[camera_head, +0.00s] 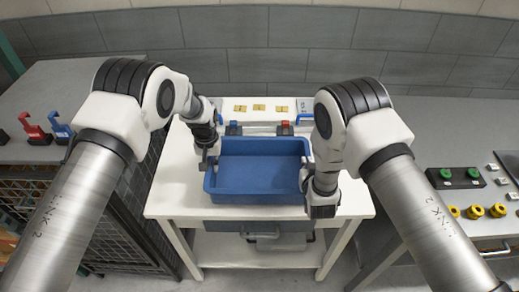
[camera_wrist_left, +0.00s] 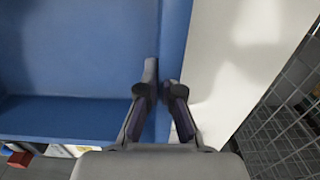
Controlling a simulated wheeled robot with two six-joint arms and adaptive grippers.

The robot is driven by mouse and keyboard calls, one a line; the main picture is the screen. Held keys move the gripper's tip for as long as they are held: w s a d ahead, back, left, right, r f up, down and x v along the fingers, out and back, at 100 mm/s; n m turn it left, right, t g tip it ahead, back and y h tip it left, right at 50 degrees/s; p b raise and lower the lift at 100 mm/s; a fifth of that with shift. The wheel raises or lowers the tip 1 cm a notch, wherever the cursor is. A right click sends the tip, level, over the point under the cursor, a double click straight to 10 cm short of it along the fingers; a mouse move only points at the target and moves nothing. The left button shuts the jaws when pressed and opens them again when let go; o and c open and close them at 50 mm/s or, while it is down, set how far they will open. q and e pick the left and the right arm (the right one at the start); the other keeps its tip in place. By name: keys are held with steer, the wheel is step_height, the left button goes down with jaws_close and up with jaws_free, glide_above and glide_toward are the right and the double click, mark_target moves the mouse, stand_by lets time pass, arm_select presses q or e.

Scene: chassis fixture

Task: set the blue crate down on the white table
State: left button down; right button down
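The blue crate (camera_head: 254,176) is empty and looks level over the middle of the white table (camera_head: 178,190). I cannot tell whether its bottom touches the tabletop. My left gripper (camera_head: 208,163) is at the crate's left wall. In the left wrist view, its fingers (camera_wrist_left: 159,88) are close together with the rim of the blue crate (camera_wrist_left: 178,30) between them. My right gripper (camera_head: 308,178) is at the crate's right wall and appears shut on it, though its fingertips are partly hidden by the wrist.
A white panel with yellow pieces (camera_head: 259,107) stands behind the crate. Green buttons (camera_head: 460,173) and yellow rings (camera_head: 475,211) are on the right bench. A wire-mesh cage (camera_head: 120,220) flanks the table's left.

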arm_select(q)
steer(key=shift+f+b, duration=0.4)
steer(key=shift+f, duration=0.3)
arm_select(e)
steer(key=shift+f, duration=0.7)
arm_select(q)
steer(key=c, duration=1.6)
jaws_free()
steer(key=shift+w, duration=0.1)
arm_select(e)
steer(key=c, duration=1.6)
jaws_free()
arm_select(q)
steer(key=shift+o, duration=1.4)
steer(key=shift+w, duration=0.15)
arm_select(e)
steer(key=shift+o, duration=1.4)
steer(key=shift+w, duration=0.2)
arm_select(q)
steer(key=shift+r, duration=0.1)
arm_select(e)
steer(key=shift+s+r, duration=0.1)
